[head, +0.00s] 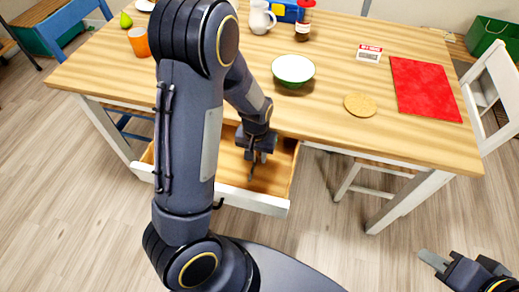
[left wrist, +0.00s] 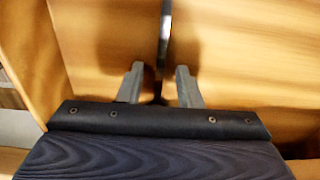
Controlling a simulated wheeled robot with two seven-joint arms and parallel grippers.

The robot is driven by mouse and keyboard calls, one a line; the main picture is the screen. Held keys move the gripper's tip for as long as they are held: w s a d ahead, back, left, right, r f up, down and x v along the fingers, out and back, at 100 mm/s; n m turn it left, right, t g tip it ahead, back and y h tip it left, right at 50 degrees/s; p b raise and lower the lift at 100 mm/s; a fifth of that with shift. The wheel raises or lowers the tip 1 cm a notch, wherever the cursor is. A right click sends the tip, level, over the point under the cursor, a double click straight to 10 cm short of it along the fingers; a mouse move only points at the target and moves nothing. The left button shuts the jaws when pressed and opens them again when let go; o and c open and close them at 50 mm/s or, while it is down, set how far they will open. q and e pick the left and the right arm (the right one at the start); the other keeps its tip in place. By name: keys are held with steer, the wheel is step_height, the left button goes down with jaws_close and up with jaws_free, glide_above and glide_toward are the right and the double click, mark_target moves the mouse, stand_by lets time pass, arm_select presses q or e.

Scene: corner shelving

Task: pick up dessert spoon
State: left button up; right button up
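The table drawer (head: 270,200) is pulled out, and my left gripper (head: 252,160) reaches down into it. In the left wrist view, a thin dark upright strip, which looks like the handle of the dessert spoon (left wrist: 164,45), lies over the drawer's wooden bottom. The fingers of my left gripper (left wrist: 159,85) are apart, one on each side of this strip, with a gap to both. The spoon's bowl cannot be made out. In the head view, my arm and gripper hide the spoon. My right gripper (head: 433,260) is at the lower right, away from the table.
A white chair (head: 495,80) stands right. The drawer walls surround my left gripper.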

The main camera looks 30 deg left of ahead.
arm_select(q)
jaws_close()
